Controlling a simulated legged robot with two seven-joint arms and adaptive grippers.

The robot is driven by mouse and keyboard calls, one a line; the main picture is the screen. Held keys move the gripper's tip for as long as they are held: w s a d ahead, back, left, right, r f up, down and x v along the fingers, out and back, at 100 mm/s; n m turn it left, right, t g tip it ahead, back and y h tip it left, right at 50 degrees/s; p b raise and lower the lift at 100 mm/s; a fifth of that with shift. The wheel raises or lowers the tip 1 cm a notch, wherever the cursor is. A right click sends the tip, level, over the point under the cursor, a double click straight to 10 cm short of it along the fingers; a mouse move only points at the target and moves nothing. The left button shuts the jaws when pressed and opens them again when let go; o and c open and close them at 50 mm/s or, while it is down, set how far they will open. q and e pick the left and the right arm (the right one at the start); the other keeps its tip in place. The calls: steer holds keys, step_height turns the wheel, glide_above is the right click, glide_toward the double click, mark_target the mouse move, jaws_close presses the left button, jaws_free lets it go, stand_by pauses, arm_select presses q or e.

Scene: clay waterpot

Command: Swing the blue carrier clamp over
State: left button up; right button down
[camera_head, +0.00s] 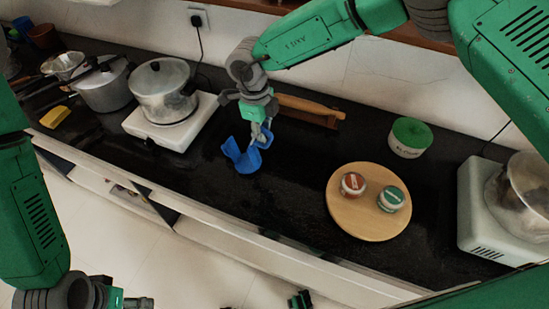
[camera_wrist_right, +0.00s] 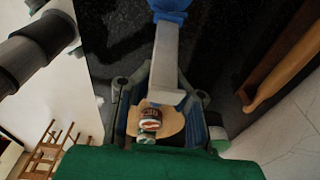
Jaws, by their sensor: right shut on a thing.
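The blue carrier clamp (camera_head: 241,157) is a curved, open-sided blue piece low over or on the black counter, left of centre in the head view; I cannot tell if it touches the counter. My right gripper (camera_head: 261,133) is above and to the right of it, shut on the clamp's grey handle. In the right wrist view the grey handle (camera_wrist_right: 167,60) runs up from between my fingers to a blue end (camera_wrist_right: 170,8), cut by the top edge. My left gripper (camera_head: 139,302) shows only partly at the bottom left of the head view, so its jaws are unclear.
A steel pot (camera_head: 163,92) stands on a white cooker to the left. A wooden rolling pin (camera_head: 305,106) lies behind my right gripper. A round wooden board (camera_head: 368,223) with two jars and a green-lidded tub (camera_head: 410,138) are to the right. The counter between is clear.

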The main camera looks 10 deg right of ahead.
steer(key=shift+a, duration=0.1)
steer(key=shift+w+a+g+h+b, duration=0.4)
steer(key=shift+h+b, duration=0.2)
steer(key=shift+b, duration=0.1)
steer(key=shift+r, duration=0.2)
steer(key=shift+a, duration=0.1)
